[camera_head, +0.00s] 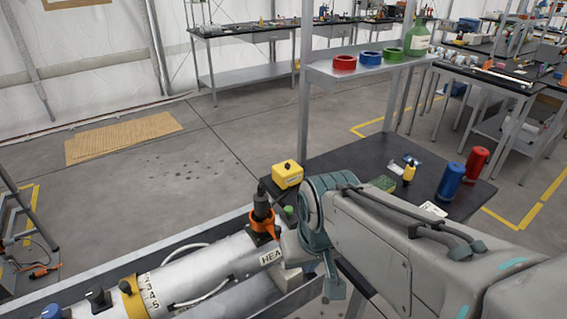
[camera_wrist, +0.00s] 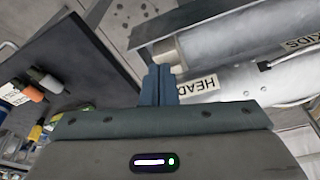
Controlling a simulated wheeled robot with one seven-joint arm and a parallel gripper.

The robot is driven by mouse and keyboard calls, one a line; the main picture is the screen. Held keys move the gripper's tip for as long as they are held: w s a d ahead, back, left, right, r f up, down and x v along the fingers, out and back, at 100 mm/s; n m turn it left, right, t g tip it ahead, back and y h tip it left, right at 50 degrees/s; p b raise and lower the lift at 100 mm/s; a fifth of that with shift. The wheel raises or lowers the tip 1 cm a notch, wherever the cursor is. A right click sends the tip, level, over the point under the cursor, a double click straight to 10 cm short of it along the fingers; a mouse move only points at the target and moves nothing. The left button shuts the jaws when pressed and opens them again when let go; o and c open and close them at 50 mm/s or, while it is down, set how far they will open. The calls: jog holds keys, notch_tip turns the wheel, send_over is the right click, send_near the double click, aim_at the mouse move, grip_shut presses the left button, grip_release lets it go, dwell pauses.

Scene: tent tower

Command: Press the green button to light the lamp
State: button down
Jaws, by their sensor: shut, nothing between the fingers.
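A small green round piece (camera_head: 288,210), which looks like the green button, shows beside the orange collar (camera_head: 264,225) and black knob (camera_head: 261,205) on the white tube marked HEAD (camera_head: 225,262). My wrist is just right of it in the head view, and the fingers cannot be made out there. In the wrist view my gripper (camera_wrist: 158,70) is shut and empty, with its fingertips beside the HEAD label (camera_wrist: 198,87). I cannot see the green piece in the wrist view. No lamp can be told for certain in either view.
A shelf with tape rolls (camera_head: 369,58) rises behind. The floor at left is mostly clear.

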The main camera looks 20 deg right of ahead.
dwell(0.3)
notch_tip(320, 180, up, 18)
jog(key=m+g+p, duration=0.4)
jog(key=m+p, duration=0.3)
jog(key=m, duration=0.7)
send_over(288, 208)
jog(key=w, duration=0.1)
jog(key=shift+w+d+r, duration=0.1)
jog(key=shift+r, duration=0.05)
jog(key=f, duration=0.9)
jog(key=s+f, duration=0.1)
jog(key=f, duration=0.4)
jog(key=shift+p, duration=0.4)
